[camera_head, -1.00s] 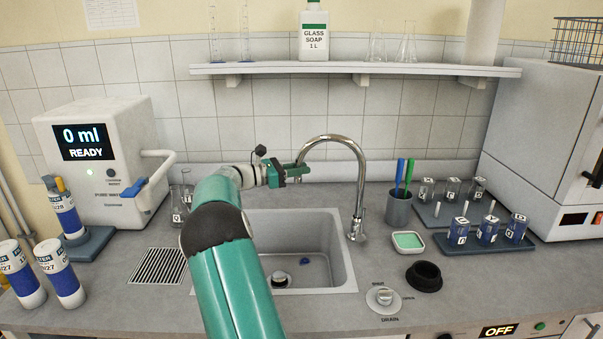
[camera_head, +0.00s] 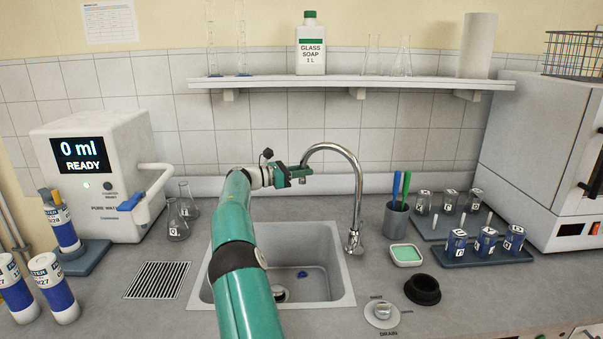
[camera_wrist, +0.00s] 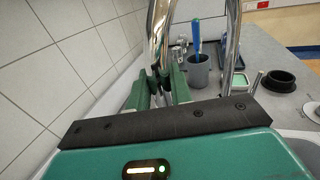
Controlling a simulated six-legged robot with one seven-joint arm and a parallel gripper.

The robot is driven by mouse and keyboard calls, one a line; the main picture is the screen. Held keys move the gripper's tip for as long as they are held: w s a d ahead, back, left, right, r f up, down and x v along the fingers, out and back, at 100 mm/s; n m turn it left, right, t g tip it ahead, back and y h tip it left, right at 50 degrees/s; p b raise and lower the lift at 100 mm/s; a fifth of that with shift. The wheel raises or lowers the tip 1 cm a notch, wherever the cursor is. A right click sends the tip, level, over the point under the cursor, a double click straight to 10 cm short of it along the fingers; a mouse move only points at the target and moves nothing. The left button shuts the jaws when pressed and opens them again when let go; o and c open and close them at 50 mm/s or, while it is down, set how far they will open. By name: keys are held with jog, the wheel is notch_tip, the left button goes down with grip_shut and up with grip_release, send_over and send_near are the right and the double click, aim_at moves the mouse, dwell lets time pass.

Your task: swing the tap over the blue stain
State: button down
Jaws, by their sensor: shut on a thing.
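The chrome tap (camera_head: 357,200) stands at the right rim of the sink (camera_head: 345,268), its arched spout reaching left over the back of the basin. My gripper (camera_head: 303,173) is at the spout's free end and shut on it. In the wrist view the two green fingers (camera_wrist: 160,88) close around the lower end of the tap's spout (camera_wrist: 156,50). The blue stain (camera_head: 302,274) lies on the basin floor, forward of the spout end and right of the drain hole (camera_head: 279,293), which my arm partly covers.
The drain knob (camera_head: 382,312) is at the front. Glass flasks (camera_head: 178,218) stand left of the sink. A shelf (camera_head: 350,84) hangs above.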

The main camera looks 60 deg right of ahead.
jog(key=c, duration=1.3)
grip_release()
jog(key=v, duration=1.4)
jog(key=shift+s, duration=0.15)
